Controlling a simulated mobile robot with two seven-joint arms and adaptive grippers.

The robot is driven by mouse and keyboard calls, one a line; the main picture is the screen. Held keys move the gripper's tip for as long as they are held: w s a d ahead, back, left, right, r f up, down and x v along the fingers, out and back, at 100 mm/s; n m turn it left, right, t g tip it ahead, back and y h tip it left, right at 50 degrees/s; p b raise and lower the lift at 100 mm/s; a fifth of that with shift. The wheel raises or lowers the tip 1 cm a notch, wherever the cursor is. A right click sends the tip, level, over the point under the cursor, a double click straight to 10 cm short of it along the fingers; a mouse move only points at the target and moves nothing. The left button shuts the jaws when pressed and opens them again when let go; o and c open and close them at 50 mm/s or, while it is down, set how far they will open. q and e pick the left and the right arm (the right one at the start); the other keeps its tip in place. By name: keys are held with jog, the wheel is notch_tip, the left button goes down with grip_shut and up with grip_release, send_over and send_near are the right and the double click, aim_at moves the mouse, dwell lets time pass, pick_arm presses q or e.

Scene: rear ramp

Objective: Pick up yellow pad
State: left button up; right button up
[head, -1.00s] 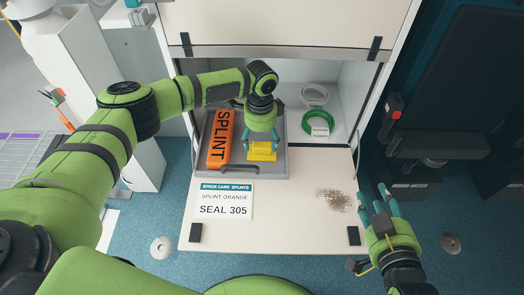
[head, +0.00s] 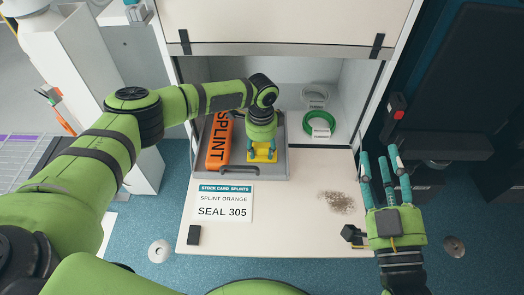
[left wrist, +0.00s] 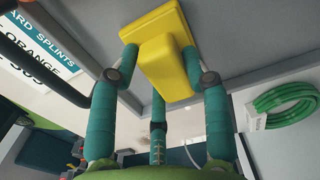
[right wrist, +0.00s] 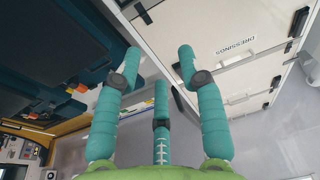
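The yellow pad (head: 263,156) lies in the right part of the grey tray (head: 250,172), beside the orange SPLINT case (head: 219,142). My left gripper (head: 263,154) is over it, pointing down. In the left wrist view the pad (left wrist: 164,62) has a wide flat base and a narrower raised block. The fingers of my left gripper (left wrist: 160,62) stand open on both sides of that block; firm contact cannot be told. My right gripper (head: 383,165) is open and empty to the right of the worktop; it also shows in the right wrist view (right wrist: 160,62).
A green coil (head: 320,126) and a pale coil (head: 314,96) lie in the cabinet right of the tray. A stock card (head: 224,202) and a brown speckled patch (head: 337,202) are on the worktop (head: 290,225). The worktop's middle is clear.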

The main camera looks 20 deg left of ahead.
aim_at(262, 147)
pick_arm(q)
jog(key=shift+c, duration=0.5)
pick_arm(e)
jog(key=shift+f, duration=0.1)
